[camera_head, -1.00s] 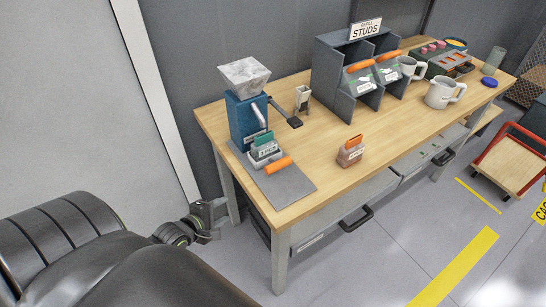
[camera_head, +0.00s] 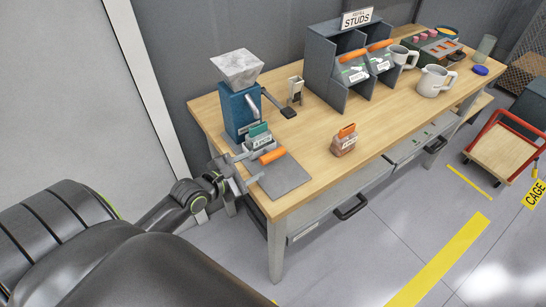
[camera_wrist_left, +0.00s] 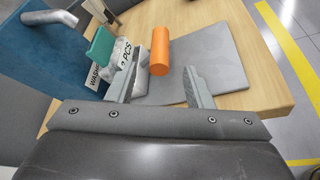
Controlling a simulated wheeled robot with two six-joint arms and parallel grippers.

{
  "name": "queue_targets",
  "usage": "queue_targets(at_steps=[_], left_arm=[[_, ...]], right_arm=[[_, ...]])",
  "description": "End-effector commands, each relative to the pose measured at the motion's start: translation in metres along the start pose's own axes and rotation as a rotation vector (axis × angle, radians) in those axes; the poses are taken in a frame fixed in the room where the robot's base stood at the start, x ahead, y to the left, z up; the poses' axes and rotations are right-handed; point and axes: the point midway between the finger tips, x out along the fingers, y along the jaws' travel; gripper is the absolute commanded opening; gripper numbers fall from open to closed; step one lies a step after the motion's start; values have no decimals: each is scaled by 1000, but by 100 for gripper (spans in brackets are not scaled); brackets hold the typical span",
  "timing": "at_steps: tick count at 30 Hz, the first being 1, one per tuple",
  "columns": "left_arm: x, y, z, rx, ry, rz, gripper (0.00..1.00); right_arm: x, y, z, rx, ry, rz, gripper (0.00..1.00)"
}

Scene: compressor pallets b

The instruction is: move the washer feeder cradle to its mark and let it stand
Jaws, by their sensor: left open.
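My left gripper (camera_head: 246,168) is open and empty at the table's left front edge, near the handle. In the left wrist view the orange handle (camera_wrist_left: 160,52) shows beyond and between the two fingers. The cradle's label (camera_wrist_left: 124,66) is partly hidden behind the left finger. My right gripper is not in view.
A grey studs rack (camera_head: 325,72), mugs (camera_head: 434,80) and a green tray (camera_head: 440,50) stand farther back.

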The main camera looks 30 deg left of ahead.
Motion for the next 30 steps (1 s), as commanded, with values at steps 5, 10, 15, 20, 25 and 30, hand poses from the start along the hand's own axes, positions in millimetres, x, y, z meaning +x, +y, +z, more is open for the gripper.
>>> queue_targets(at_steps=[5,10,15,20,25,30], left_arm=[[36,0,0,-2,-3,2,47],[66,0,0,-2,-1,0,47],[87,0,0,-1,0,0,47],[95,0,0,1,1,-1,47],[96,0,0,1,1,0,47],[96,0,0,1,1,0,39]], right_arm=[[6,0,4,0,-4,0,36],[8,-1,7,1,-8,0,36],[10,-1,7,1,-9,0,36],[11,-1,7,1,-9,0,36],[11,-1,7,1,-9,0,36],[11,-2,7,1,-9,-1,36]])
